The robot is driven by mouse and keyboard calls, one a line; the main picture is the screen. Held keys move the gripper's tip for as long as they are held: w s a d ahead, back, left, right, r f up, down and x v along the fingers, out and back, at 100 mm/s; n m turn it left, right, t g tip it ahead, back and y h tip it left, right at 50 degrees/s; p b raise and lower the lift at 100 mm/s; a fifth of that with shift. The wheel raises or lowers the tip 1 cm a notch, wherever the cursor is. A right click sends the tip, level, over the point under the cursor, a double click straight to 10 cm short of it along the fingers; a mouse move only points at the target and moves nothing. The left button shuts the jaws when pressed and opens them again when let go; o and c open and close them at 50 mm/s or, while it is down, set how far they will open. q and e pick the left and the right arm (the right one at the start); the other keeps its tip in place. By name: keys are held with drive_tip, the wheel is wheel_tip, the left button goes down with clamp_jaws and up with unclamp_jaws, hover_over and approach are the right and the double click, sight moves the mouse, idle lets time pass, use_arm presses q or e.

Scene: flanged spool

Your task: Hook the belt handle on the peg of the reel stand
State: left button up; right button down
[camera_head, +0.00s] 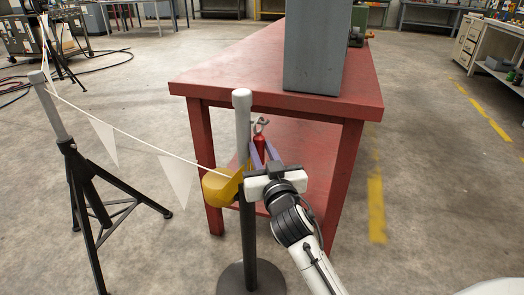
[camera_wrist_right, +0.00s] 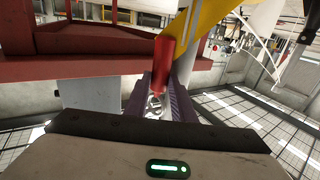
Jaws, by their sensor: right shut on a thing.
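My right gripper (camera_head: 263,160) has purple fingers and is shut on a small red handle (camera_head: 259,145) with a metal hook-like end (camera_head: 261,123) at its top. The right wrist view shows the red handle (camera_wrist_right: 163,62) and its metal part (camera_wrist_right: 154,105) between the fingers (camera_wrist_right: 160,92). The reel stand's post (camera_head: 242,110) is upright just left of the handle in the head view, with a yellow reel (camera_head: 220,187) beside it. The handle and post overlap in view; I cannot tell whether they touch. The peg is not clearly visible. My left gripper is out of view.
A red table (camera_head: 235,65) with a grey cabinet (camera_head: 315,50) stands just behind the post. A white string with pennants (camera_head: 105,140) runs from a black tripod (camera_head: 85,190) to the reel. The floor right of the table is open.

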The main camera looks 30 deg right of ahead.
drive_tip(key=c, duration=1.4)
unclamp_jaws()
drive_tip(key=shift+c, duration=0.2)
drive_tip(key=shift+a, duration=0.1)
